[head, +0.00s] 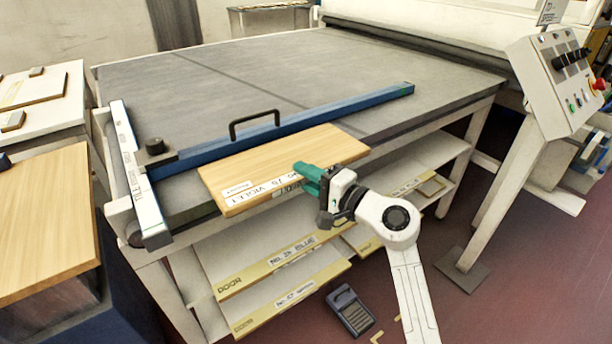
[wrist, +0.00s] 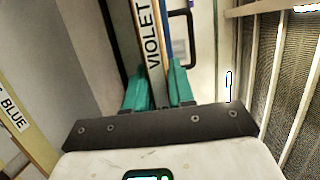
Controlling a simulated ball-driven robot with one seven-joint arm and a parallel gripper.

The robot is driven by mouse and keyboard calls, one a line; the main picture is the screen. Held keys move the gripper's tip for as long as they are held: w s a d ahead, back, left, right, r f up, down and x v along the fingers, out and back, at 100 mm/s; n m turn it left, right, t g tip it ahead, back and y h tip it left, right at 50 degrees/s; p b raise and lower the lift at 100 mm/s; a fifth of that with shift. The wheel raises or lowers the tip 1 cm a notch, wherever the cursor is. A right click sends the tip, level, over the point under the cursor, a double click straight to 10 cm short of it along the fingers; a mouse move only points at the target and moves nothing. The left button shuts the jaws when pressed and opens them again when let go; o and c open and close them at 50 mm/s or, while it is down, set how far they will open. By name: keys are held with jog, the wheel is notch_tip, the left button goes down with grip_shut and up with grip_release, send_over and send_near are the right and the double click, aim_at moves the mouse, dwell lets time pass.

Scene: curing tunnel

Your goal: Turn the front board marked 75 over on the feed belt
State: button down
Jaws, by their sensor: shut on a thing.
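The front board (head: 290,160) is a light wood panel with its grain face up. It lies roughly level at the front edge of the grey feed belt (head: 240,75), in front of a blue bar. White labels on its near edge read 75 VIOLET, partly covered by my gripper. My gripper (head: 308,178) has teal fingers, shut on the middle of that near edge. In the wrist view the board's edge (wrist: 150,45), with the word VIOLET, runs between the two teal fingers (wrist: 158,88). The board's underside is hidden.
A blue bar (head: 350,106) with a black handle (head: 254,120) lies across the belt behind the board. A white rail (head: 135,170) stands at the left. Shelves below hold labelled boards (head: 280,262). A control box (head: 560,80) stands right. The belt behind the bar is clear.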

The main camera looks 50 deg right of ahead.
jog(key=c, duration=0.9)
grip_release()
jog(key=shift+f, duration=0.1)
jog(key=shift+f, duration=0.1)
jog(key=s+b, duration=0.1)
jog(key=s, duration=0.9)
jog(key=shift+s+a, duration=0.15)
jog(key=shift+s, duration=0.25)
